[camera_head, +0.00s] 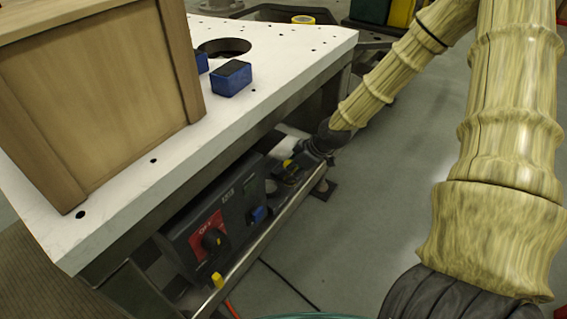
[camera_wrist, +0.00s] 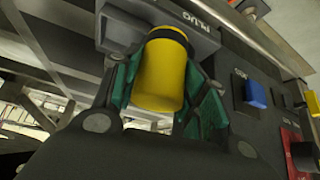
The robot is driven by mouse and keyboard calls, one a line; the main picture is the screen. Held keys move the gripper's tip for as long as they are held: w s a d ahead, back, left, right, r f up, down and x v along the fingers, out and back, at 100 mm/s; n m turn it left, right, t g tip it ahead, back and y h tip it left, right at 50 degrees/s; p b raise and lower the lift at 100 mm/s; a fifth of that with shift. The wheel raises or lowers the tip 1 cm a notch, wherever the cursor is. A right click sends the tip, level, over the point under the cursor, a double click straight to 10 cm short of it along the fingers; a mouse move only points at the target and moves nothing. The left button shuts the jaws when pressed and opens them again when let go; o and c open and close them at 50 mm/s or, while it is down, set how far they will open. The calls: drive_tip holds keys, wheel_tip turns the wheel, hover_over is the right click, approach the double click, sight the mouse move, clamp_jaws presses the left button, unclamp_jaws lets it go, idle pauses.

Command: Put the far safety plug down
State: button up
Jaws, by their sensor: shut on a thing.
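The far safety plug is a yellow cylinder with a black collar, in the middle of the wrist view (camera_wrist: 160,78); a bit of yellow also shows beside my gripper in the head view (camera_head: 287,163). My gripper (camera_wrist: 162,88) is shut on it, with green finger pads on both sides. The plug's collar end is against or just in front of a grey block with white lettering (camera_wrist: 185,22); I cannot tell whether it is seated. In the head view my gripper (camera_head: 298,163) is low beside the table, at the far end of the dark control box.
The dark control box (camera_head: 238,205) has a red panel with a knob (camera_head: 212,238) and a blue switch (camera_head: 258,214). Another yellow piece (camera_head: 217,280) is at its near end. The white table top (camera_head: 290,60) overhangs, carrying a wooden crate (camera_head: 100,100) and blue blocks (camera_head: 231,79).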

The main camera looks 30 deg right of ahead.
drive_tip(key=w+d, duration=0.1)
drive_tip(key=w, duration=0.4)
drive_tip(key=w+d+f, duration=0.1)
drive_tip(key=w, duration=0.1)
drive_tip(key=shift+w+d+b, duration=0.3)
drive_tip(key=shift+w, duration=0.05)
drive_tip(key=shift+f+b, duration=0.3)
drive_tip(key=shift+f, duration=1.35)
drive_tip(key=shift+f, duration=0.15)
drive_tip(key=o, duration=1.1)
drive_tip(key=shift+s+r, duration=0.1)
drive_tip(key=shift+r, duration=0.4)
drive_tip(key=p+v, duration=0.2)
drive_tip(key=v, duration=0.9)
drive_tip(key=shift+s+d, duration=0.1)
drive_tip(key=shift+s, duration=0.05)
